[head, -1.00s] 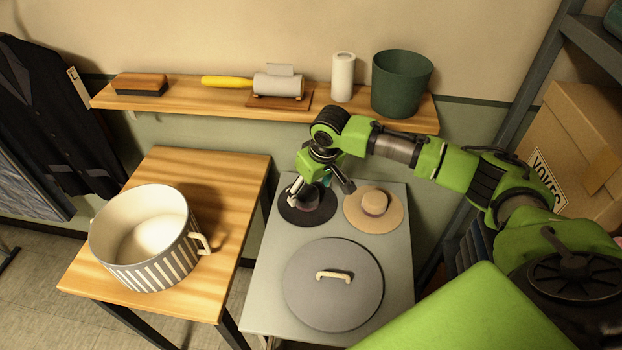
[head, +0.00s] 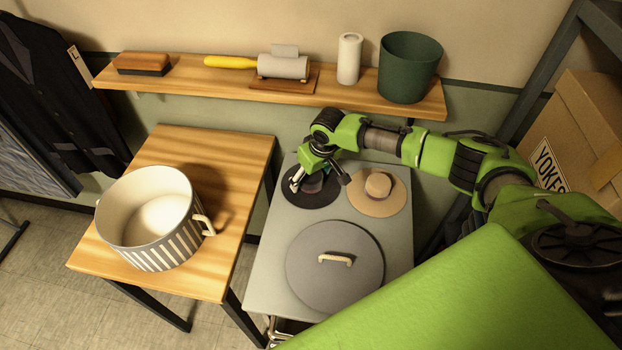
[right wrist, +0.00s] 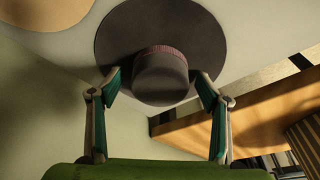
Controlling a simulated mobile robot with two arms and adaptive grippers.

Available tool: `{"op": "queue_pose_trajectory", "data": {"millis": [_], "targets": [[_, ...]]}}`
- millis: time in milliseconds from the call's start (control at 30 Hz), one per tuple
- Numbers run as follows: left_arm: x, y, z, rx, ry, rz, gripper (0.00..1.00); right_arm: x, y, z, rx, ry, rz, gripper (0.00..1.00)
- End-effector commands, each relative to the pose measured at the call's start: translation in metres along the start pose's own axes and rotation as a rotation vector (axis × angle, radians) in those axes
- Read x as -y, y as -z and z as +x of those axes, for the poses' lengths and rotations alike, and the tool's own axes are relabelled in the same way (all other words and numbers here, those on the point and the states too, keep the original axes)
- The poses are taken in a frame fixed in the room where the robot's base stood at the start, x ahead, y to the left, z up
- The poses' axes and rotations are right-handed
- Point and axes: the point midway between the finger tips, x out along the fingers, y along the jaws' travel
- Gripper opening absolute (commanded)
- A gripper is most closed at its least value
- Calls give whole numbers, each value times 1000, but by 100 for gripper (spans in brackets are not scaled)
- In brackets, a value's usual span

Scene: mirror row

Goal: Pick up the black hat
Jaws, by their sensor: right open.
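The black hat (head: 322,199) lies brim down at the back left of the grey table, partly hidden by my right gripper in the head view. In the right wrist view the black hat (right wrist: 160,30) shows a wide round brim and a crown with a dark reddish band. My right gripper (head: 320,184) is directly over the hat, pointing down. In the right wrist view its open fingers (right wrist: 160,82) are on either side of the crown, with gaps between them and the crown. My left gripper is not in view.
A tan hat (head: 378,186) lies right beside the black hat. A large grey lid (head: 334,285) with a handle lies in front. A striped pot (head: 160,255) stands on the wooden table (head: 235,215) at left. A wall shelf (head: 220,87) with several items runs behind.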

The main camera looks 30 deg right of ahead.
Motion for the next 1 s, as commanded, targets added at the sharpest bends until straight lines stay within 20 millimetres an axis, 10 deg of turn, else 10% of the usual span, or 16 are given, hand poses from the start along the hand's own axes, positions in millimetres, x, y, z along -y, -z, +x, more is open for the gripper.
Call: {"op": "queue_pose_trajectory", "data": {"millis": [167, 367, 1000], "targets": [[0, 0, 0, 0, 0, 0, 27, 0, 0, 0, 0, 0, 0, 70], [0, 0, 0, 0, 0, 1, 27, 0, 0, 0, 0, 0, 0, 28], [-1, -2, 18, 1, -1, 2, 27, 0, 10, -27, -7, 1, -1, 28]]}}
